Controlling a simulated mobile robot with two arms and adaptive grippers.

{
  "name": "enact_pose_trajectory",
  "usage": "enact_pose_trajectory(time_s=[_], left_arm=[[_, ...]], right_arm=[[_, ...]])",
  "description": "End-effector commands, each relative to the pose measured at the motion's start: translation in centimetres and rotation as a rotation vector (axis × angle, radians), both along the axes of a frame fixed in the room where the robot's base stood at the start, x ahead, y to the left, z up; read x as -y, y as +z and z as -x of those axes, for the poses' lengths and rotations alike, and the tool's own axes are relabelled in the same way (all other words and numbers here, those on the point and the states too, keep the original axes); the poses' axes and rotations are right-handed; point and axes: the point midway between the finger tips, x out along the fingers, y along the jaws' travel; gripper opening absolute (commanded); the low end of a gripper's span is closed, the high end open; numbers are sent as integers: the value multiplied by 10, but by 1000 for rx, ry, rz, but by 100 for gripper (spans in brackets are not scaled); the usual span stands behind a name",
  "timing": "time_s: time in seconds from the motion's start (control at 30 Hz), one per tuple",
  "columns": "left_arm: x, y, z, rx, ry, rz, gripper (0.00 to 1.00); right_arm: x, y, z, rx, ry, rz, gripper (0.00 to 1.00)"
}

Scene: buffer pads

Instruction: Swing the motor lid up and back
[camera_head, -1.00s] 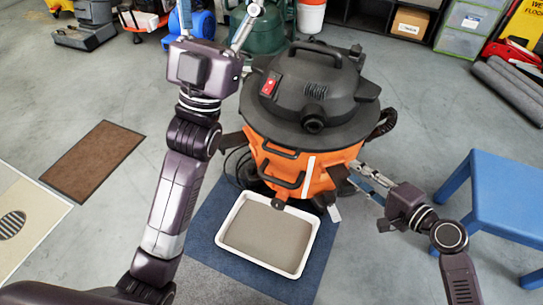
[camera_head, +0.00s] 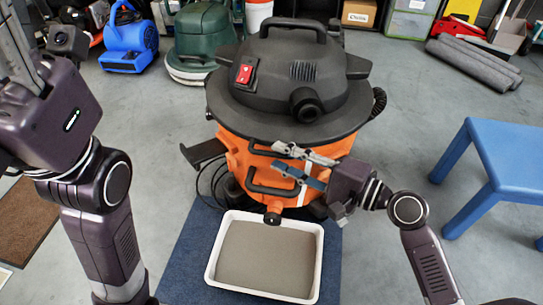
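The motor lid (camera_head: 270,115) is the black domed top of the shop vacuum, with a carry handle and a red switch. It sits level on the orange drum (camera_head: 235,155). A black latch (camera_head: 203,152) sticks out at the drum's left side. My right gripper (camera_head: 281,158) is in front of the drum, just below the lid's front rim; its silver and blue fingers are apart with nothing between them. I cannot tell whether they touch the drum. My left gripper (camera_head: 60,110) is large at the left edge, away from the vacuum, its fingertips not clearly shown.
A white tray (camera_head: 212,262) with a grey-brown surface lies on a blue mat (camera_head: 185,265) before the vacuum. A blue stool (camera_head: 510,155) stands at right. A blue blower (camera_head: 128,45) and a green machine (camera_head: 203,40) stand behind. Floor between vacuum and stool is clear.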

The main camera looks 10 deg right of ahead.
Motion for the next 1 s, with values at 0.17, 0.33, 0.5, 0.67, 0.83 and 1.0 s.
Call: enact_pose_trajectory(time_s=[0.17, 0.33, 0.5, 0.67, 0.83, 1.0], left_arm=[[1, 1, 8, 26, 1, -2, 58], [1, 2, 10, 31, 2, -2, 58], [1, 3, 10, 30, 2, -2, 58], [1, 3, 10, 30, 2, -2, 58], [1, 3, 10, 30, 2, -2, 58], [1, 3, 10, 31, 2, -2, 58]], right_arm=[[-17, -3, -15, 1, -1, -3, 27], [-23, -3, -20, -1, -1, 0, 27], [-23, -3, -20, -1, -1, 0, 27], [-23, -3, -20, -1, -1, 0, 14], [-23, -3, -20, -1, -1, 0, 0], [-23, -3, -20, -1, -1, 0, 0]])
